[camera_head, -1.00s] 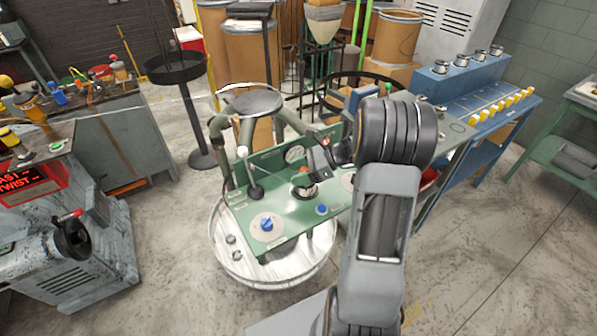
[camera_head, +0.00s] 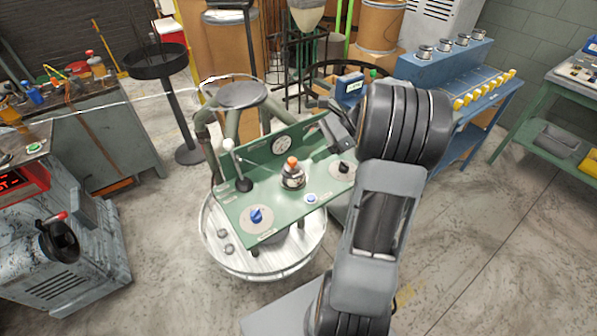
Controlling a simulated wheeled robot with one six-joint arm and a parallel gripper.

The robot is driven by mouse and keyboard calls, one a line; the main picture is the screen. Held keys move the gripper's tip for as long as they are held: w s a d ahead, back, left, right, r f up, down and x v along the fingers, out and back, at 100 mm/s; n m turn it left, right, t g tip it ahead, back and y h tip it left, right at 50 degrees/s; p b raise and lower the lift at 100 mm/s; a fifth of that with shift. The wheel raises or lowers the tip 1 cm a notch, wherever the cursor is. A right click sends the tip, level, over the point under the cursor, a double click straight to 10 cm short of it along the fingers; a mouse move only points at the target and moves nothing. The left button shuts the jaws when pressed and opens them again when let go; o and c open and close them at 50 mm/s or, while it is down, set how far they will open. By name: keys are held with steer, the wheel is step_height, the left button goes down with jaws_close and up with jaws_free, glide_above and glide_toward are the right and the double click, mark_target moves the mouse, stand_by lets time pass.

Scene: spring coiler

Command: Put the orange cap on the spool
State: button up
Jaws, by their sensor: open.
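My gripper (camera_head: 330,128) is up and to the right of the cap, near the back panel of the bench. It is apart from the cap, open and empty. Its fingertips are small and partly hard to see against the green panel.
The green bench (camera_head: 270,215) carries a black lever (camera_head: 243,180), a blue knob (camera_head: 257,215), a black knob (camera_head: 343,168) and a gauge (camera_head: 282,145). A round stool seat (camera_head: 236,95) stands behind it. A blue table (camera_head: 480,120) is at right.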

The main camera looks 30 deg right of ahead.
steer(key=s+a+n+h, duration=1.1)
steer(key=a+n, duration=0.3)
steer(key=n, duration=0.6)
steer(key=shift+s+a, duration=0.4)
steer(key=shift+s, duration=0.1)
step_height(320, 180, up, 2)
steer(key=shift+r+t+p, duration=0.1)
steer(key=shift+t+p, duration=0.2)
steer(key=shift+p, duration=0.55)
